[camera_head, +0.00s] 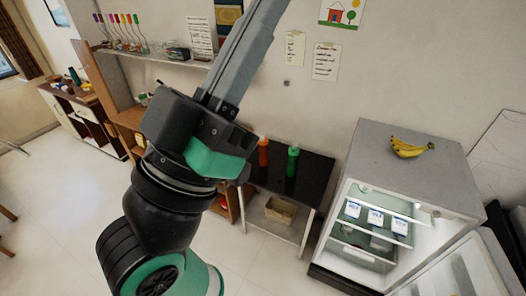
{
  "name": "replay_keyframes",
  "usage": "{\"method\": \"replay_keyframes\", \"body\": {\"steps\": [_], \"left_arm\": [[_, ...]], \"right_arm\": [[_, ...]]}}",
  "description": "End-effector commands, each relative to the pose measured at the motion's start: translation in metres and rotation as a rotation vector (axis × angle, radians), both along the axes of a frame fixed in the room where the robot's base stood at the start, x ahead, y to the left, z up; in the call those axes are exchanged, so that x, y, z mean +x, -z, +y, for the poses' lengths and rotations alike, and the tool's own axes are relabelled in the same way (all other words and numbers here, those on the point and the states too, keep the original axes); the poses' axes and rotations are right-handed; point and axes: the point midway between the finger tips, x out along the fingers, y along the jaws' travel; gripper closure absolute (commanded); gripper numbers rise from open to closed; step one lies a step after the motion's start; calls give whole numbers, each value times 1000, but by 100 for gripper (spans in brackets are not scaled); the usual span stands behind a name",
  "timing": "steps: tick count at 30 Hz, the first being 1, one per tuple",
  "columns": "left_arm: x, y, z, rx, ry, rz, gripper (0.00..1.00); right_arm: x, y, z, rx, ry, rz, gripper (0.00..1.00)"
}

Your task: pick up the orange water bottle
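The orange water bottle (263,152) stands upright near the back left of a black-topped table (312,185) against the wall. A green bottle (292,161) stands upright just to its right, apart from it. A black, green and grey arm of mine, which I take as the left, rises from the lower left in front of the table. Its long grey end part (240,60) runs up past the top edge. Whether this end is open or shut cannot be made out. It is not touching the bottle. My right gripper is not in view.
Right of the table stands an open, lit fridge (368,190) with bananas (410,147) on top. A box (281,210) sits on the table's lower shelf. A wall shelf (155,57) holds glassware at upper left. The floor at lower left and before the table is clear.

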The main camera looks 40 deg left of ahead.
Motion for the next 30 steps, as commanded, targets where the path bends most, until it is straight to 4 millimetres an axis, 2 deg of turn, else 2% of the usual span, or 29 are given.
{"method": "replay_keyframes", "body": {"steps": [1, 2, 17, 25, 30], "left_arm": [[0, 0, 0, 0, 0, 0, 96], [0, 0, 0, 0, 0, 0, 91], [0, 0, 0, 0, 0, 0, 1], [0, 0, 0, -8, 9, 1, 0], [1, -1, 7, -91, 55, -3, 0]], "right_arm": [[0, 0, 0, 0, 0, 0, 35], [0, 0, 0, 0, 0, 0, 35], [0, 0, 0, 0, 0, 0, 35], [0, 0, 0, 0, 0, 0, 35], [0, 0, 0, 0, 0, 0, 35]]}}
